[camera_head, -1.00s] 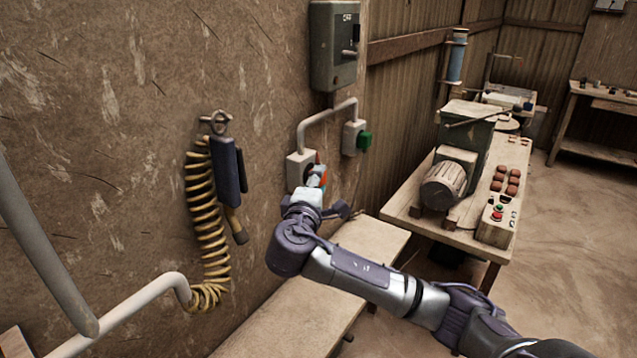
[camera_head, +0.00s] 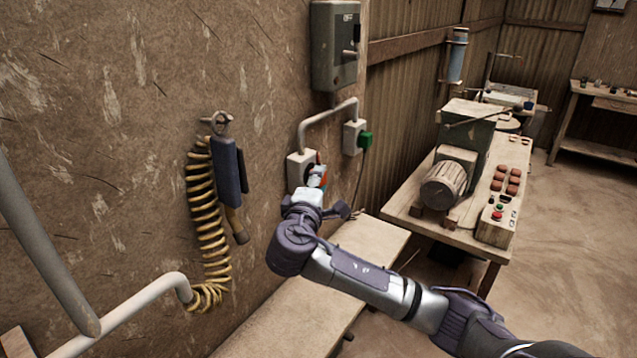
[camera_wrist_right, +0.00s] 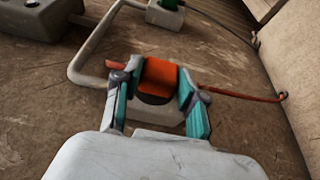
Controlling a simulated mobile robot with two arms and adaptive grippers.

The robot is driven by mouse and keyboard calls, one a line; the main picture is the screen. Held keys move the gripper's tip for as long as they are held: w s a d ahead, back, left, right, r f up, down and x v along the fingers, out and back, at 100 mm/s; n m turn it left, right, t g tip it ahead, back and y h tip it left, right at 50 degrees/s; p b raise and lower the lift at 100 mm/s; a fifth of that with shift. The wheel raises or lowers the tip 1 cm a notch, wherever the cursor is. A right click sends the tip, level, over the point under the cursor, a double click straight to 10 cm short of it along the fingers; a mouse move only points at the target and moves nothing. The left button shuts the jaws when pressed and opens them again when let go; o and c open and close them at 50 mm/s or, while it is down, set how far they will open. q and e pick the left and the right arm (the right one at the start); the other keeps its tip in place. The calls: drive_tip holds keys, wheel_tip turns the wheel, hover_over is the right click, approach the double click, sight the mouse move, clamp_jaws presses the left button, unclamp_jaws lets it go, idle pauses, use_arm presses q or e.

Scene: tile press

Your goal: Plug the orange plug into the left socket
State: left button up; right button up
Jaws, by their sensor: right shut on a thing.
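The orange plug (camera_wrist_right: 160,76) is held between the teal fingers of my right gripper (camera_wrist_right: 160,92). It also shows as a small orange patch at the fingertips in the head view (camera_head: 321,168). The left socket (camera_head: 297,172) is a white box on the wall with a dark round face. In the wrist view the left socket (camera_wrist_right: 158,116) lies right behind the plug, partly hidden by it and the gripper. The plug is at the socket's face; I cannot tell whether its pins are in. An orange cord (camera_wrist_right: 240,96) trails to the right. My left gripper is out of view.
The right socket (camera_head: 350,138) holds a green plug (camera_head: 365,140). A white conduit (camera_head: 325,112) joins both sockets below a grey switch box (camera_head: 334,50). A coiled yellow hose (camera_head: 205,220) hangs at left. A bench (camera_head: 300,305) runs below; a machine table (camera_head: 405,205) stands right.

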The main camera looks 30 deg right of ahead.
drive_tip(key=shift+w+a, duration=0.15)
drive_tip(key=shift+w, duration=0.2)
idle(0.3)
drive_tip(key=o, duration=1.2)
drive_tip(key=shift+s, duration=0.1)
drive_tip(key=v, duration=1.2)
